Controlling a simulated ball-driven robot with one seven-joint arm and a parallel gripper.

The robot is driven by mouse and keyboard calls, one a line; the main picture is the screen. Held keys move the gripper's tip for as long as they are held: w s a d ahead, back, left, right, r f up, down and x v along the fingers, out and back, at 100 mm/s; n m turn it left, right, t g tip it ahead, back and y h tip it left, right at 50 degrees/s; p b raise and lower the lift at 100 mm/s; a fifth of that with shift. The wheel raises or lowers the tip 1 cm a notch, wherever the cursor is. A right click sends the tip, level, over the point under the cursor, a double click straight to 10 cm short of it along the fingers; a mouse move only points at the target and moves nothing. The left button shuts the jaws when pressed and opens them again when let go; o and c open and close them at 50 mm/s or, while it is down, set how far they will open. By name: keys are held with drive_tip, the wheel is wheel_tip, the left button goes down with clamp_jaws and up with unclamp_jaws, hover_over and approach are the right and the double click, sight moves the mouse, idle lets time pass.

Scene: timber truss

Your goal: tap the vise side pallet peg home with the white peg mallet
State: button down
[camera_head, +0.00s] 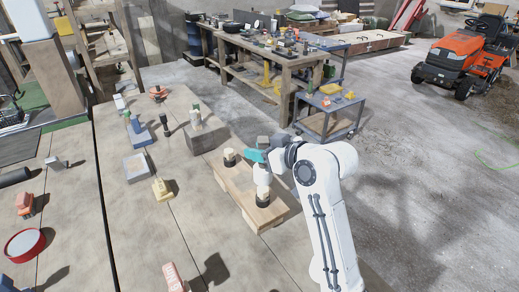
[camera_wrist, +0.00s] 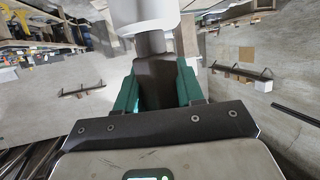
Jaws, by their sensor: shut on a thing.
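My gripper (camera_head: 255,155), with teal fingers, is shut on the dark handle of the white peg mallet (camera_head: 262,175). In the wrist view the handle runs between the fingers of the gripper (camera_wrist: 157,85), and the white mallet head (camera_wrist: 143,14) is beyond them. In the head view the mallet head shows right over the near pallet peg (camera_head: 262,195), a pale peg with a dark band. I cannot tell whether they touch. The far pallet peg (camera_head: 229,157) stands upright on the wooden pallet (camera_head: 236,190). Part of the pallet is hidden by the mallet and near peg.
The pallet lies at the right edge of a large worktable (camera_head: 140,220). A grey block (camera_head: 206,138), a grey tray (camera_head: 137,167) and a yellow item (camera_head: 161,190) are on the table to the left. A cart (camera_head: 328,118) and an orange mower (camera_head: 462,55) stand behind.

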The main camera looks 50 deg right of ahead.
sight(259, 165)
wheel_tip(259, 165, down, 4)
drive_tip(key=b, duration=0.2)
drive_tip(key=shift+f+b, duration=0.25)
drive_tip(key=shift+b, duration=0.15)
drive_tip(key=shift+r, duration=0.2)
drive_tip(key=shift+r+p, duration=1.8)
drive_tip(key=shift+p, duration=0.05)
drive_tip(key=shift+f, duration=0.1)
wheel_tip(259, 165, down, 4)
drive_tip(key=b, duration=0.3)
drive_tip(key=shift+f, duration=0.1)
